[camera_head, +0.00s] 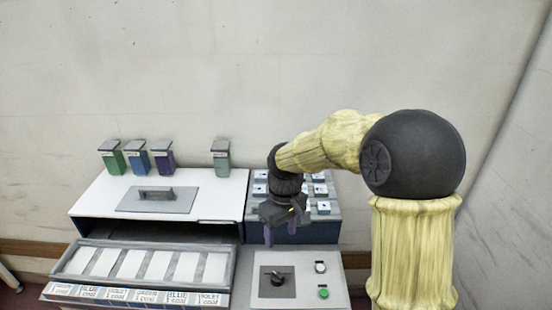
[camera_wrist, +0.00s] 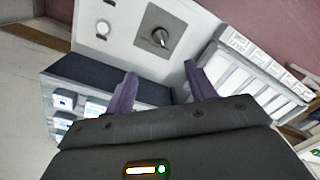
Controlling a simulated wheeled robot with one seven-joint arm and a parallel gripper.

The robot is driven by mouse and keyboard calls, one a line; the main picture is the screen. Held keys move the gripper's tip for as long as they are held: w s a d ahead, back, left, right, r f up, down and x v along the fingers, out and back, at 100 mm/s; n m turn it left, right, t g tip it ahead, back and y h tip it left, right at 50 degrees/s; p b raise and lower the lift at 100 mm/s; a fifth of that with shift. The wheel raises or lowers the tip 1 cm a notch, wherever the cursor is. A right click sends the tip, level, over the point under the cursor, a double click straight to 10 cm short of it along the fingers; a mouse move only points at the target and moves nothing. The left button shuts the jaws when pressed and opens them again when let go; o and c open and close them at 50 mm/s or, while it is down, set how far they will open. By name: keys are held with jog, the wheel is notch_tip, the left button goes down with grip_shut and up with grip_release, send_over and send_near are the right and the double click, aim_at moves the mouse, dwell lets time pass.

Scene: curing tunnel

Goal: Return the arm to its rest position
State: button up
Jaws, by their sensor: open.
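My gripper (camera_head: 282,233) hangs from my bent arm, in front of the dark rack and above the back edge of the control panel. Its purple fingers point down. In the wrist view my gripper (camera_wrist: 160,85) shows two purple fingers spread apart with nothing between them, so it is open and empty. The control panel (camera_head: 335,291) has a dark knob (camera_head: 277,278), a white button (camera_head: 320,267) and a green button (camera_head: 323,292). In the wrist view the knob (camera_wrist: 159,38) lies beyond the fingertips, apart from them.
A white-topped oven-like box (camera_head: 100,200) stands left, with a grey lid plate and handle (camera_head: 156,195). Green (camera_head: 112,158), blue (camera_head: 137,158), purple (camera_head: 162,157) and grey-green (camera_head: 221,158) containers stand along its back. A labelled tray (camera_head: 82,247) of pale slots lies in front. The rack (camera_head: 330,230) holds several small pieces.

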jog(key=s+d+f+m+t, duration=0.1)
jog(key=s+d+m+t, duration=0.2)
jog(key=s+d+m, duration=0.4)
jog(key=s+d+p, duration=0.1)
jog(key=s+d, duration=0.4)
jog(key=s, duration=0.1)
jog(key=shift+s+d+f+m, duration=0.2)
jog(key=shift+d+f+m, duration=0.1)
jog(key=shift+d, duration=0.05)
dwell(1.8)
